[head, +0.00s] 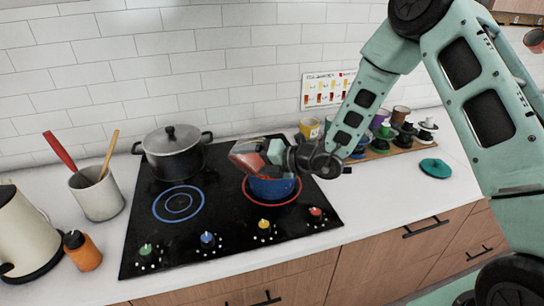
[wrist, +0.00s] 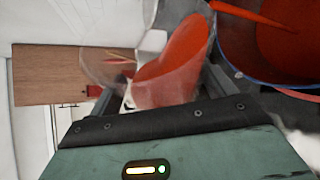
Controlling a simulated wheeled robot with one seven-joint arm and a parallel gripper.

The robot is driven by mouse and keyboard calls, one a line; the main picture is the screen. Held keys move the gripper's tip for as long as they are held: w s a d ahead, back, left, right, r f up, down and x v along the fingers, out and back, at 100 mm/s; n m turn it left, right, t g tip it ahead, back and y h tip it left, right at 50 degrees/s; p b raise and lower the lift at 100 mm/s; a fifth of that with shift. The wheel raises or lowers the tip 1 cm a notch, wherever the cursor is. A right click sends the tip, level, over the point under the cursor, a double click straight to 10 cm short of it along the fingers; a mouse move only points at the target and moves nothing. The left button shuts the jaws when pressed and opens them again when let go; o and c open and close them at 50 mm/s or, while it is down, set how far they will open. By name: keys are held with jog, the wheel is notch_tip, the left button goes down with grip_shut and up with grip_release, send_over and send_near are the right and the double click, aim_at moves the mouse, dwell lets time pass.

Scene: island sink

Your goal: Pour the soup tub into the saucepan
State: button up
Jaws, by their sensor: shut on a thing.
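The soup tub (head: 246,160) is clear with red soup in it. My gripper (head: 264,152) is shut on it and holds it tipped above the blue saucepan (head: 272,188), which stands on the red-ringed burner. In the wrist view the tub (wrist: 178,68) lies between the fingers (wrist: 160,85). A red stream runs from its mouth toward the saucepan (wrist: 262,78), at the upper right, where red soup shows inside. Some soup is still in the tub. In the head view the gripper and tub hide part of the saucepan's top.
A lidded dark pot (head: 173,155) stands on the back left of the black cooktop (head: 215,185). A utensil crock (head: 97,195), an orange bottle (head: 82,250) and a kettle (head: 22,235) stand at left. Cups on a wooden rack (head: 395,147) and a teal disc (head: 440,168) are at right.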

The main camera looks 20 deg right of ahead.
jog(key=shift+w+d+f+m+y, duration=0.1)
jog(key=shift+d+f+m+y, duration=0.1)
jog(key=shift+m+y, duration=0.35)
dwell(0.8)
jog(key=shift+w+d+r+m+p, duration=0.15)
jog(key=shift+r+m+p, duration=0.1)
jog(key=shift+p, duration=0.25)
jog(key=shift+w+d+r+m+y+p, duration=0.25)
jog(key=shift+w+d+r+m+p, duration=0.2)
jog(key=shift+d+p, duration=0.35)
jog(key=shift+w+d+r+m+y+p, duration=0.15)
jog(key=shift+r+m+y+p, duration=0.15)
jog(key=shift+m+p, duration=0.3)
